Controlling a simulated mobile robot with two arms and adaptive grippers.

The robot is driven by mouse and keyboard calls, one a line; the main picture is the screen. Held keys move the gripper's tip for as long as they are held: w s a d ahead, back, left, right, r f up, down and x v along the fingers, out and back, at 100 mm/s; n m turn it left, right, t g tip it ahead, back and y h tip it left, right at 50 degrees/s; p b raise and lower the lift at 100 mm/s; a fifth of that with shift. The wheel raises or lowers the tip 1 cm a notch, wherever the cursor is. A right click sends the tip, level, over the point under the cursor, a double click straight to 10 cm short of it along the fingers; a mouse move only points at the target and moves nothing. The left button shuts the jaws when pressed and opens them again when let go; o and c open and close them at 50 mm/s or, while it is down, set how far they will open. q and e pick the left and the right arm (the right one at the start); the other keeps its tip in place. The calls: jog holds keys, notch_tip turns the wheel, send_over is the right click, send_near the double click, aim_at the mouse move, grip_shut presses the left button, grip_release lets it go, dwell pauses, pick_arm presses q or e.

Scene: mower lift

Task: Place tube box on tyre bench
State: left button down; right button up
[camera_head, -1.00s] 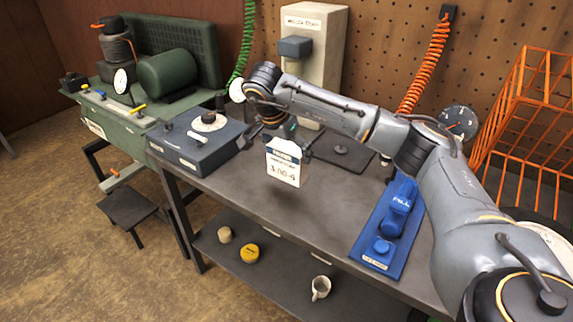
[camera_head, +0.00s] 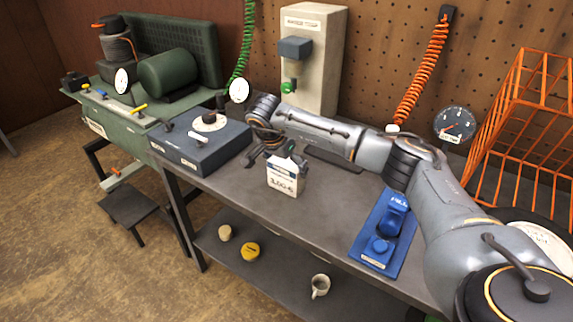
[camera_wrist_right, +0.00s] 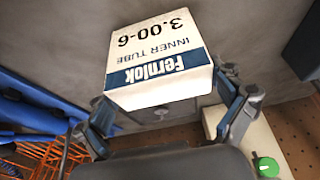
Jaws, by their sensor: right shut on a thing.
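The tube box (camera_head: 284,180) is a small white carton with a blue band. In the right wrist view the box (camera_wrist_right: 160,60) shows the print "Fernlok INNER TUBE 3.00-6". My right gripper (camera_head: 273,158) is shut on the box from its far side, and in the right wrist view its fingers (camera_wrist_right: 166,102) are at the box's two sides. The box is upright at the tyre bench (camera_head: 325,212), a dark grey metal top. I cannot tell whether its base touches the top or is just above it. My left gripper is not in view.
A blue-grey box with a dial (camera_head: 203,142) stands left of the tube box. A blue tool board (camera_head: 378,250) lies to the right, with an orange wire rack (camera_head: 515,130) beyond. A beige column unit (camera_head: 312,65) stands behind. Bare bench top lies in front and to the right.

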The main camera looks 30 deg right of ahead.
jog(key=o, duration=1)
